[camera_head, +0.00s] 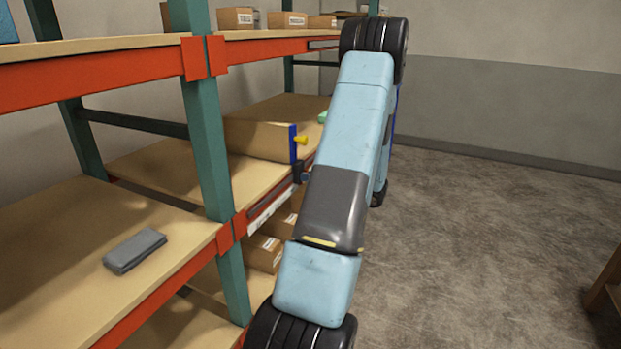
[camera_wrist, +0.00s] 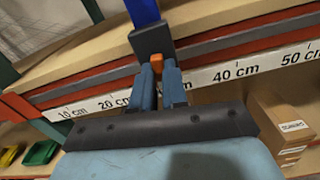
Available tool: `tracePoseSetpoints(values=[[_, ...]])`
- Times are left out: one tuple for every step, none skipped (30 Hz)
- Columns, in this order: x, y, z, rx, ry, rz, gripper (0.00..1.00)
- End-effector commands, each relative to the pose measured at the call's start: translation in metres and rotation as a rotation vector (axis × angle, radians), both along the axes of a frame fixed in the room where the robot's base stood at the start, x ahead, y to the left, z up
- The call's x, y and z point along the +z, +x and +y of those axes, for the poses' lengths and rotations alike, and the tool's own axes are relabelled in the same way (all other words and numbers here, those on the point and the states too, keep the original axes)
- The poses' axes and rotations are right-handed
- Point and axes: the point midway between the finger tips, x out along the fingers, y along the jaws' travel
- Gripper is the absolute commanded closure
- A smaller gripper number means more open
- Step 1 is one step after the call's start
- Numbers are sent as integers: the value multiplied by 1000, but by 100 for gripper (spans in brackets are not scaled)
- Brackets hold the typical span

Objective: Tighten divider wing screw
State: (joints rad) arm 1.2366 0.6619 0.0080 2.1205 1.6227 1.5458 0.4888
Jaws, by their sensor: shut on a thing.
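In the wrist view the blue upright (camera_wrist: 143,12) runs down into a black clamp (camera_wrist: 152,42) at the shelf edge. The orange wing screw (camera_wrist: 156,65) sits just below the clamp. My gripper (camera_wrist: 158,74) is shut on the wing screw, one finger on each side of it. In the head view my arm mostly hides the gripper and the screw.
A white ruler strip (camera_wrist: 200,84) marked in cm runs along the shelf edge. Cartons (camera_wrist: 287,118) stand below. A green bin (camera_wrist: 41,152) shows at lower left. A folded grey cloth (camera_head: 135,250) lies on the left shelf. A teal post (camera_head: 207,130) stands left of the divider.

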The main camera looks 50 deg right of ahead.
Motion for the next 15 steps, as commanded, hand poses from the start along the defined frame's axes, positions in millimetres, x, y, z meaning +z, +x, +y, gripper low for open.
tracePoseSetpoints(values=[[-1,-2,-2,-6,40,16,100],[-1,-2,-2,-6,67,23,100],[-1,-2,-2,-6,102,34,100],[-1,-2,-2,-6,129,40,100],[-1,-2,-2,-6,154,48,100],[-1,-2,-2,-6,187,57,100],[-1,-2,-2,-7,211,65,100],[-1,-2,-2,-7,234,71,100],[-1,-3,-2,-7,264,80,100],[-1,-3,-2,-7,286,85,100],[-1,-2,-2,-7,307,91,100],[-1,-2,-2,-7,333,99,100],[-1,-2,-2,-7,351,104,100],[-1,-2,-2,-7,368,109,100],[-1,-3,-2,-7,390,116,100]])
